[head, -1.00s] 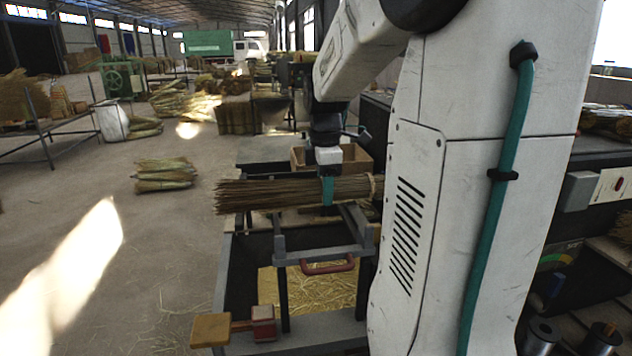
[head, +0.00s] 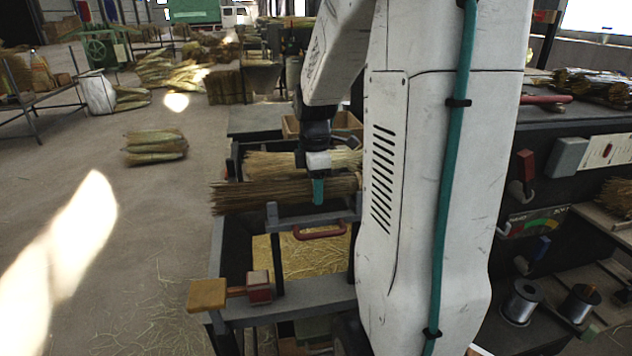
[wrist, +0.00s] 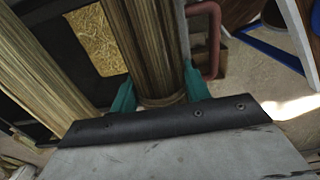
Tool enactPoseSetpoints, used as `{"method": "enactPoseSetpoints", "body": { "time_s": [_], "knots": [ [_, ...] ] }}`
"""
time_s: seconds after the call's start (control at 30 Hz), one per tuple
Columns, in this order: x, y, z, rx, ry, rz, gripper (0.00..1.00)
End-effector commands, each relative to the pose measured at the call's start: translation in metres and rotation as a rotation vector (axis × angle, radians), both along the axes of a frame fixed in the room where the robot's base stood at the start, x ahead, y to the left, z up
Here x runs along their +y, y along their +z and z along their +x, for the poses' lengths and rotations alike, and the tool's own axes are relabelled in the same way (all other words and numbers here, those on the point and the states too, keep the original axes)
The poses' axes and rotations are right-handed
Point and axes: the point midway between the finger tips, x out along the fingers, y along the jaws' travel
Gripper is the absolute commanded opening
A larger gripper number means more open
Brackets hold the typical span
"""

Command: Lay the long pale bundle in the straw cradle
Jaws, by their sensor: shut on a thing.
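My gripper (head: 318,192) has teal fingers and is shut on a long brownish bundle (head: 250,196), held level across the work frame. In the wrist view this held bundle (wrist: 143,45) runs between the teal fingers, with a band near its end. A second, paler long bundle (head: 275,163) lies just behind it, parallel. That paler bundle (wrist: 45,90) is at the left in the wrist view. Straw (head: 285,255) lies in the dark-walled frame below. I cannot tell whether the held bundle touches the supports; my arm hides its right end.
A grey crossbar with a red handle (head: 320,232) stands just in front of the held bundle. A yellow block (head: 206,295) sticks out at the front left corner. A wooden box (head: 291,127) is behind. The floor to the left is mostly clear.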

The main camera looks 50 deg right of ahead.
Motion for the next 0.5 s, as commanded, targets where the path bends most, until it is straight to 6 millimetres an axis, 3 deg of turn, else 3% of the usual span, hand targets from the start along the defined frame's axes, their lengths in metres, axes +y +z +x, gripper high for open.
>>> {"method": "enactPoseSetpoints", "body": {
  "time_s": [0.47,0.5],
  "knots": [
    [-0.0002,0.0001,-0.0002,0.0,-0.001,0.0,0.23],
    [-0.0003,0.0001,-0.0002,0.0,-0.001,0.0,0.49]
  ]
}}
